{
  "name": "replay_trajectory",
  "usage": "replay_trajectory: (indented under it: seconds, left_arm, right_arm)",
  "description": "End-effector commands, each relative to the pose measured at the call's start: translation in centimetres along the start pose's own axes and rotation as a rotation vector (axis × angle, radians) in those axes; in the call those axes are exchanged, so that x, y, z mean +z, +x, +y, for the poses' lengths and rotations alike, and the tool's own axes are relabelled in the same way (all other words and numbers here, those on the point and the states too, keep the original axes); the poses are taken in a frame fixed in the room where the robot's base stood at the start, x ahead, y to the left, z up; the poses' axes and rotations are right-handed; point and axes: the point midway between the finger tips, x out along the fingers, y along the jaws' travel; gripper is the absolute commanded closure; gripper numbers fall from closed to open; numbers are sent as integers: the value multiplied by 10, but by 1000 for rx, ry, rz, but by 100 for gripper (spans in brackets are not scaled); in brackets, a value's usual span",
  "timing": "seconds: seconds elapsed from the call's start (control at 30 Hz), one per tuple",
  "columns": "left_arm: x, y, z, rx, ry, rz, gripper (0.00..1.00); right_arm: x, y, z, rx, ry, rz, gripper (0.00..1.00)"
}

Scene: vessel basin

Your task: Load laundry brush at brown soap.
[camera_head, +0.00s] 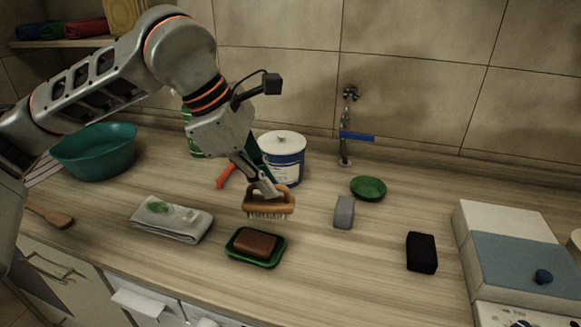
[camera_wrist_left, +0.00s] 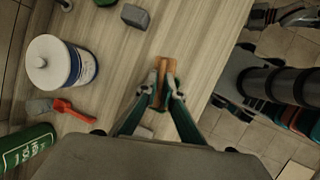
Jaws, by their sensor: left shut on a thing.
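The laundry brush (camera_head: 267,206) has an orange-brown wooden back with a handle and pale bristles pointing down. My left gripper (camera_head: 268,190) is shut on its handle and holds it above the counter, just behind the soap. In the left wrist view the brush (camera_wrist_left: 166,68) shows between the fingertips of the left gripper (camera_wrist_left: 162,92). The brown soap (camera_head: 255,245) lies in a green dish (camera_head: 238,257) at the front of the counter. In the left wrist view the brush and fingers cover most of the soap. My right gripper is not in view.
A folded cloth (camera_head: 172,220) lies left of the soap. A grey block (camera_head: 344,212), an empty green dish (camera_head: 368,187) and a black block (camera_head: 421,253) lie to the right. A teal basin (camera_head: 95,155) is far left.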

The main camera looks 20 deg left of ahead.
Motion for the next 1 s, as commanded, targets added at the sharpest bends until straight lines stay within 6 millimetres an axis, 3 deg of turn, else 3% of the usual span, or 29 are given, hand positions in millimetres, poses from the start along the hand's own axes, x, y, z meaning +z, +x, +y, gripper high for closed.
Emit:
replay_trajectory:
  seconds: [0.2,0.57,1.0]
  left_arm:
    - [-26,-1,-1,-41,90,-19,100]
    - [-36,3,-2,-54,129,-27,100]
    - [-52,40,-10,-58,126,-26,100]
  right_arm:
    - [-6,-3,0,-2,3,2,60]
    - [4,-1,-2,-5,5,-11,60]
    - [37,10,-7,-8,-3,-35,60]
